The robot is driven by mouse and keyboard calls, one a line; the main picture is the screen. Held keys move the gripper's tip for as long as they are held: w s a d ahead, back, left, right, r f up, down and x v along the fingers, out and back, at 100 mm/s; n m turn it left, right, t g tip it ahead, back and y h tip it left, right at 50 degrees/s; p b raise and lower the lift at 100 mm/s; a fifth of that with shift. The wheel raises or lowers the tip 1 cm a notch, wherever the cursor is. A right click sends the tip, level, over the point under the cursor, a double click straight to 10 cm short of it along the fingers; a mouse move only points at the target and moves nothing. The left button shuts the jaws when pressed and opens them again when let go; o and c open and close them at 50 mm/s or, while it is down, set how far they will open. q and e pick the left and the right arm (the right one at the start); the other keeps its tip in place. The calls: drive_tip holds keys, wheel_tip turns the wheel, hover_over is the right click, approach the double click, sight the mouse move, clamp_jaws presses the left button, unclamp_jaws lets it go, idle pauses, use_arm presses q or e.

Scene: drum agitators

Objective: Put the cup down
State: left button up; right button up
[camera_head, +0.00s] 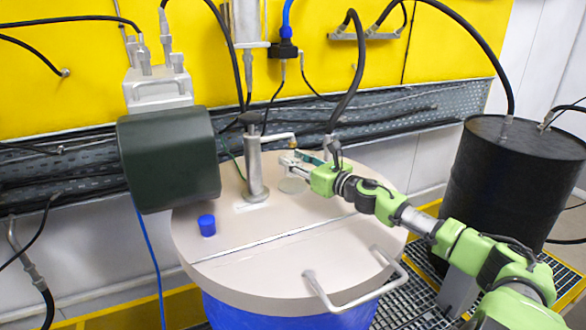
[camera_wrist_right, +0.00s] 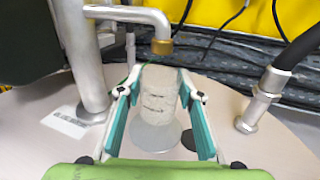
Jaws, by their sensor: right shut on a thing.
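A translucent, whitish cup (camera_wrist_right: 163,88) stands upright between the teal fingers of my right gripper (camera_wrist_right: 160,98). The gripper is shut on it. In the wrist view the cup is just below a brass-tipped spout (camera_wrist_right: 160,46), over a pale round disc (camera_wrist_right: 155,139) on the drum lid. I cannot tell whether its bottom touches the lid. In the head view my right gripper (camera_head: 296,165) is above the beige lid (camera_head: 290,262), right of the metal post (camera_head: 254,165); the cup is hard to make out there. My left gripper is not in view.
A small blue cap (camera_head: 207,225) sits on the lid's left side. A dark green motor housing (camera_head: 168,155) is at the left. A metal handle (camera_head: 345,303) is at the lid's front. A black hose (camera_head: 351,75) comes down behind the gripper. A black drum (camera_head: 510,185) stands right.

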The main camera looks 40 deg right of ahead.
drive_tip(key=shift+w, duration=0.3)
drive_tip(key=shift+f+p, duration=0.65)
drive_tip(key=shift+f, duration=1.15)
drive_tip(key=shift+f, duration=0.15)
drive_tip(key=o, duration=0.8)
